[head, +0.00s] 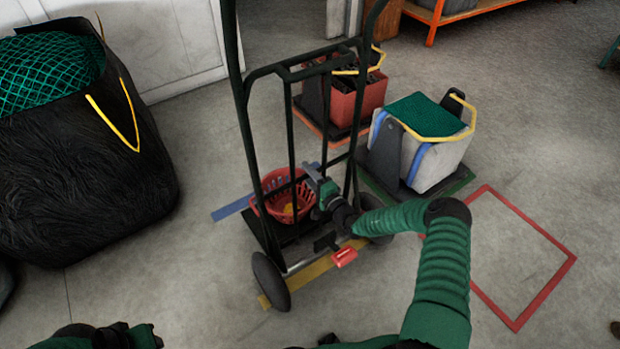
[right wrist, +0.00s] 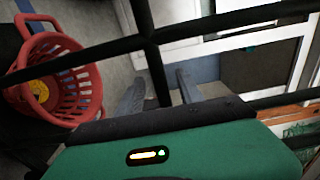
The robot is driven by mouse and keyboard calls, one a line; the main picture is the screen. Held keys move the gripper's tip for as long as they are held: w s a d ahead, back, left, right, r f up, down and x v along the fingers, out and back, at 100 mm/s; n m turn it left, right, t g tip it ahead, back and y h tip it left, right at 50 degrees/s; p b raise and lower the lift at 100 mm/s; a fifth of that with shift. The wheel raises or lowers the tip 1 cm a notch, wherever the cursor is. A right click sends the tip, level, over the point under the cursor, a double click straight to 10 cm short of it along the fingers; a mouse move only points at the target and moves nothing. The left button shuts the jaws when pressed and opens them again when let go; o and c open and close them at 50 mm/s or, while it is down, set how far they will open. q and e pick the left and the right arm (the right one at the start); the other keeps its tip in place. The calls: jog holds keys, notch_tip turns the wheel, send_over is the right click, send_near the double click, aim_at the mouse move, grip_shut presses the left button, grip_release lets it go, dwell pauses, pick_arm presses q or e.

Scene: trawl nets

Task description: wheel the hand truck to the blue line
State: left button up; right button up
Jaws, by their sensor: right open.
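The hand truck (head: 290,150) has a black tube frame and two dark wheels and stands upright in the middle of the head view. A red basket (head: 268,207) sits low at its frame; it also shows in the right wrist view (right wrist: 62,80). A blue line (head: 230,208) on the floor lies left of the truck, partly hidden by it. My right gripper (head: 318,176) is at the truck's frame. In the right wrist view its open fingers (right wrist: 160,92) show either side of a black bar (right wrist: 150,50). My left arm shows at the bottom left; its fingers cannot be made out.
A yellow strip (head: 318,271) lies by the wheels. A black bag (head: 90,170) with green net stands at the left. A red crate (head: 360,98) and a white bin (head: 425,165) stand behind and right. A red floor outline (head: 545,298) encloses bare floor.

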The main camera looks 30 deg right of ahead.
jog(key=c, duration=0.9)
grip_shut()
jog(key=shift+s+f, duration=0.1)
jog(key=shift+f, duration=0.05)
dwell(0.4)
